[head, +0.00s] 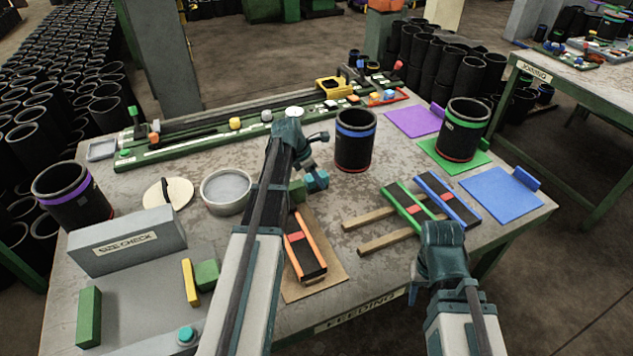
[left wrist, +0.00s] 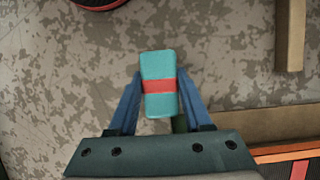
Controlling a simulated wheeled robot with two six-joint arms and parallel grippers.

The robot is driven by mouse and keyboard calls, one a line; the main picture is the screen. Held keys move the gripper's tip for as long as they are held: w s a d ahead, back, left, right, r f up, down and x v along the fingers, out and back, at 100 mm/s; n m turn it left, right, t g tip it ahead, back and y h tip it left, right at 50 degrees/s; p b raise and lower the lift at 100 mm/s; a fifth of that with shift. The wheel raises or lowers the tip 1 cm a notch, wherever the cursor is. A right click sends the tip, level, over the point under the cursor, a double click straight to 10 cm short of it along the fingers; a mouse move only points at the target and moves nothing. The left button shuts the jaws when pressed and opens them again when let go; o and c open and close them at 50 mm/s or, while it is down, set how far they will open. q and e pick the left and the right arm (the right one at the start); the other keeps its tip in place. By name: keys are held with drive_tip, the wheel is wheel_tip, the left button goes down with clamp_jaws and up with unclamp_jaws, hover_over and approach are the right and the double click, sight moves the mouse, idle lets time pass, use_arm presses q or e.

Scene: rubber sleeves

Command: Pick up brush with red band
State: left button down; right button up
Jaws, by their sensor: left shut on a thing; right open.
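In the left wrist view a teal block-like brush (left wrist: 158,68) with a red band across it sits between the fingers of my left gripper (left wrist: 158,100). The gripper is shut on it. In the head view my left gripper (head: 312,180) is over the table, beyond the orange-edged black piece; the brush is mostly hidden there, and I cannot tell its bristles or its height above the table. My right gripper (head: 443,236) is open at the near right, close to the wooden strips; its fingertips are hard to make out and I see nothing in it.
The orange-edged piece (head: 308,262) lies on a brown board. Green-edged (head: 409,207) and blue-edged (head: 447,199) pieces rest across wooden strips. A round grey dish (head: 226,187) is left of my left arm; a blue-banded black sleeve (head: 356,146) stands behind. A grey size-check block (head: 127,243) is at left.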

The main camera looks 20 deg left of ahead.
use_arm(q)
drive_tip(key=shift+r, duration=0.1)
wheel_tip(320, 180, up, 10)
drive_tip(key=p, duration=1)
drive_tip(key=c, duration=1)
unclamp_jaws()
drive_tip(key=c, duration=0.5)
